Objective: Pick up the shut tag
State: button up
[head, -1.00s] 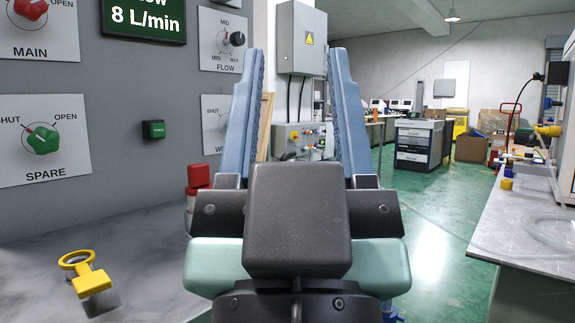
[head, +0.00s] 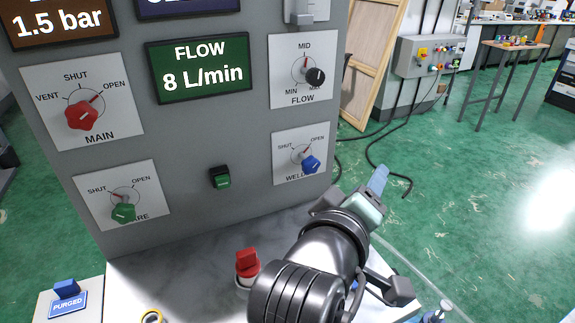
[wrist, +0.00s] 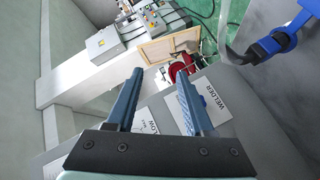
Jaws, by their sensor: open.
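No tag reading "shut" can be made out. My gripper (head: 378,182) is at the right of the panel in the head view, past the bench's far edge and well away from the ring. In the wrist view my gripper (wrist: 160,76) has its two blue fingers apart with nothing between them. The panel's WELDER plate (wrist: 212,98) lies beyond the fingers.
The grey panel (head: 235,125) with MAIN, FLOW, WELDER and SPARE knobs stands behind the bench. A red-topped block (head: 247,264) stands on the bench beside my arm. A blue PURGED sign (head: 68,303) is at lower left. A hose lies at lower right.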

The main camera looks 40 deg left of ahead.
jog(key=s+a+f+n+g+h+p, duration=0.25)
jog(key=s+n+g+p, duration=0.25)
jog(key=s+n+p, duration=0.6)
jog(key=s+a+f+n+g+h+p, duration=0.1)
jog(key=s+a+n+g+h+p, duration=0.15)
jog(key=s+n+g+p, duration=0.75)
jog(key=f+m+t+p, duration=0.1)
jog(key=f, duration=0.1)
jog(key=d+f+m+t+p, duration=0.1)
jog(key=f+p, duration=0.1)
jog(key=f+m+t+p, duration=0.1)
jog(key=f+t+p, duration=0.1)
jog(key=shift+d+f+m+h, duration=0.3)
jog(key=shift+d+f, duration=0.05)
jog(key=shift+d, duration=0.05)
jog(key=x, duration=0.2)
jog(key=p+x, duration=0.1)
jog(key=x, duration=0.1)
jog(key=shift+w+d+r, duration=0.1)
jog(key=shift+w+d, duration=0.05)
jog(key=shift+d, duration=0.25)
jog(key=shift+w+f, duration=0.2)
jog(key=shift+f, duration=0.35)
grip_shut()
